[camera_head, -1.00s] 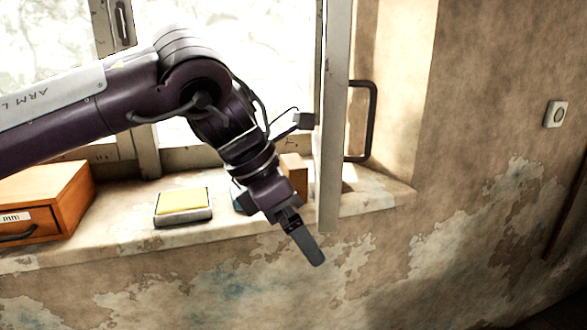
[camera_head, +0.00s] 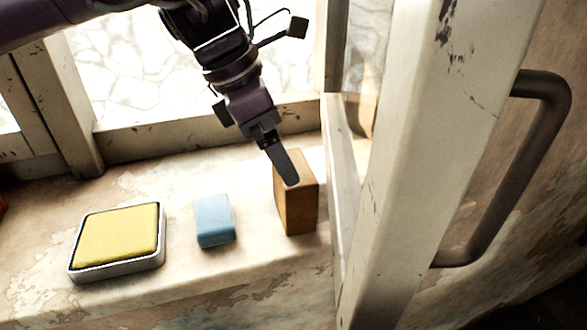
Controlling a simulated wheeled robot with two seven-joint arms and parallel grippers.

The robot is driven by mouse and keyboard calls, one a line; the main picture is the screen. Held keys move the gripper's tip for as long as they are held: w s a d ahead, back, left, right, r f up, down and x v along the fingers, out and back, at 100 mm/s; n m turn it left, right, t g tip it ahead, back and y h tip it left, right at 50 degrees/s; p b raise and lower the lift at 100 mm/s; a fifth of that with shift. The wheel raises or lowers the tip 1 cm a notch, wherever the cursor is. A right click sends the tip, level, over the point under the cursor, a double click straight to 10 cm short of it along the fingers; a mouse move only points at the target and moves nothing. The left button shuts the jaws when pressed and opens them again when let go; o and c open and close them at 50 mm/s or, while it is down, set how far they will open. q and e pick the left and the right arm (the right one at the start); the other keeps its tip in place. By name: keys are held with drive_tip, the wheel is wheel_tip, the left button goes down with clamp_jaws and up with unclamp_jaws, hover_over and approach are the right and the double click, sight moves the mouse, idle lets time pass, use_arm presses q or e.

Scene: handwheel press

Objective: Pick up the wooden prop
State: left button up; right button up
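The wooden prop (camera_head: 299,208) is a brown upright block on the window sill, close beside the open window sash. My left gripper (camera_head: 288,168) points down at it from the upper left. Its dark finger overlaps the block's top in the picture and hides part of it. I cannot tell whether the finger touches the block. Only one finger shows clearly, so the gap between the fingers is hidden. My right gripper is not in view.
The open sash (camera_head: 410,150) with its dark handle (camera_head: 515,185) stands just right of the block. A blue block (camera_head: 214,220) and a yellow pad in a metal tray (camera_head: 117,238) lie to the left on the sill (camera_head: 262,262). The window frame runs behind.

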sight(297, 205)
use_arm(q)
drive_tip(key=shift+w+d+f, duration=0.1)
drive_tip(key=shift+w+f, duration=0.05)
drive_tip(key=shift+f, duration=0.3)
drive_tip(key=shift+x, duration=0.85)
drive_tip(key=shift+s+d+f+p, duration=0.3)
drive_tip(key=shift+d+p, duration=0.05)
drive_tip(key=shift+p, duration=0.05)
drive_tip(key=x, duration=0.1)
drive_tip(key=p+x, duration=0.1)
drive_tip(key=x, duration=0.1)
drive_tip(key=shift+w+d+f, duration=0.2)
drive_tip(key=shift+w, duration=0.05)
drive_tip(key=shift+d+f, duration=0.1)
drive_tip(key=shift+f, duration=0.25)
drive_tip(key=shift+c, duration=0.4)
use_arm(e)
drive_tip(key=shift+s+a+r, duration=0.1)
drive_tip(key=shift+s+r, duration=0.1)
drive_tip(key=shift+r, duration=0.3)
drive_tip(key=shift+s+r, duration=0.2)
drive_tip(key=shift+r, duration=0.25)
use_arm(q)
drive_tip(key=c, duration=0.7)
drive_tip(key=shift+r, duration=0.1)
drive_tip(key=shift+c, duration=0.5)
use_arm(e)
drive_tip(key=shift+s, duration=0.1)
